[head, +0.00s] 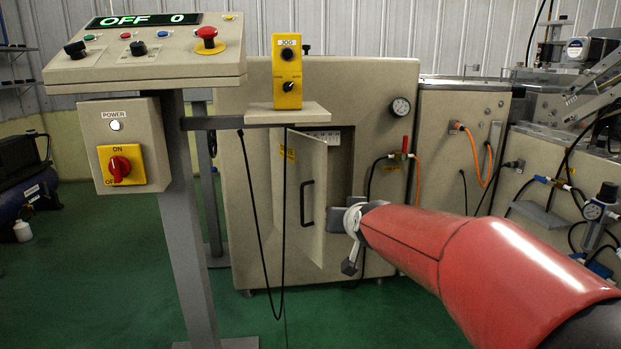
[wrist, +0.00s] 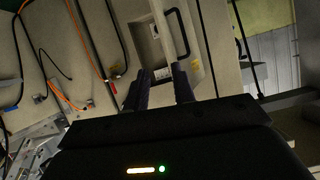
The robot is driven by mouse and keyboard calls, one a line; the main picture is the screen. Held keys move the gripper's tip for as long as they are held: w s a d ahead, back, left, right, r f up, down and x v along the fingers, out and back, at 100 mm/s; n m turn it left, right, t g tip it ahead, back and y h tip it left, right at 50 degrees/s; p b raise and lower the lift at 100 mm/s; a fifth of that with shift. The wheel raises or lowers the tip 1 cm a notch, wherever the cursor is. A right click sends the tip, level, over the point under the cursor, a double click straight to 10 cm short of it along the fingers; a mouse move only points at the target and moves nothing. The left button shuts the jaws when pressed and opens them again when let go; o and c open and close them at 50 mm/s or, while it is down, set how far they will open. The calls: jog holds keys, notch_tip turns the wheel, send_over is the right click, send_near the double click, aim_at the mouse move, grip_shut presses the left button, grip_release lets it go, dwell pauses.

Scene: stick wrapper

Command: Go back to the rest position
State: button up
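My gripper (wrist: 161,88) shows in the wrist view with its two dark fingers apart and nothing between them. In the head view my red arm reaches in from the lower right, and its end is in front of the machine cabinet (head: 245,215). The cabinet door (head: 305,205) with a black handle (head: 306,202) stands partly open. The door and handle (wrist: 181,35) also show beyond the fingertips in the wrist view. In the head view the gripper's fingers are small and partly hidden by the wrist.
A control panel (head: 145,62) reading OFF 0 stands at left, with a power box (head: 125,145) showing a red switch below. A yellow jog box (head: 287,72) sits on a shelf (head: 290,115), its cable hanging down. Orange hoses (head: 475,160) run at right. Green floor is clear in front.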

jog(key=s+d+f+g+p, duration=0.1)
jog(key=s+d+g+p, duration=0.1)
jog(key=s, duration=0.9)
jog(key=s+d+f+g+h+p, duration=0.1)
jog(key=s+d+g+p, duration=0.1)
jog(key=s, duration=0.9)
jog(key=s+d+f+g+h+p, duration=0.1)
jog(key=s+d+g+p, duration=0.1)
jog(key=s, duration=1)
jog(key=shift+d+f+g, duration=0.25)
jog(key=shift+d+g, duration=0.35)
jog(key=shift+d, duration=0.35)
